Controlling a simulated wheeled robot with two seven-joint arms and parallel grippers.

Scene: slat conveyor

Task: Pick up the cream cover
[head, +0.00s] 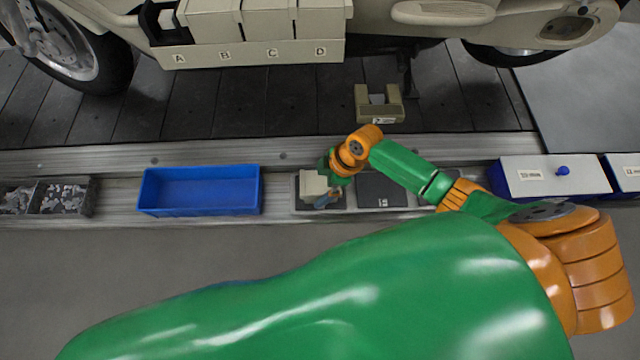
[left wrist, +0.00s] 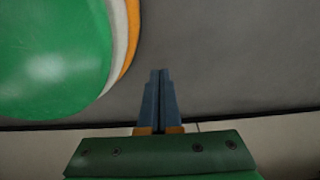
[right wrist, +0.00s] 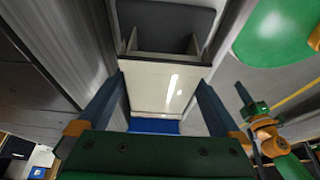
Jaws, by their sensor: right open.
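The cream cover (head: 311,182) sits at the left end of a grey tray (head: 297,205) on the rail in the head view. In the right wrist view the cream cover (right wrist: 158,85) is a pale, box-like piece with raised walls. My right gripper (head: 327,198) is open over the cover. In the right wrist view its blue fingers stand on either side of the cover, with visible gaps, so they are not closed on it. My left gripper (left wrist: 159,98) shows only in the left wrist view, with its fingers together and empty above a grey floor.
A dark panel (head: 382,190) lies beside the cover in the tray. An empty blue bin (head: 200,208) stands left, and a tray of metal parts (head: 60,196) further left. A white-topped box (head: 540,176) stands right. A cream U-shaped bracket (head: 378,111) sits on the dark slats behind.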

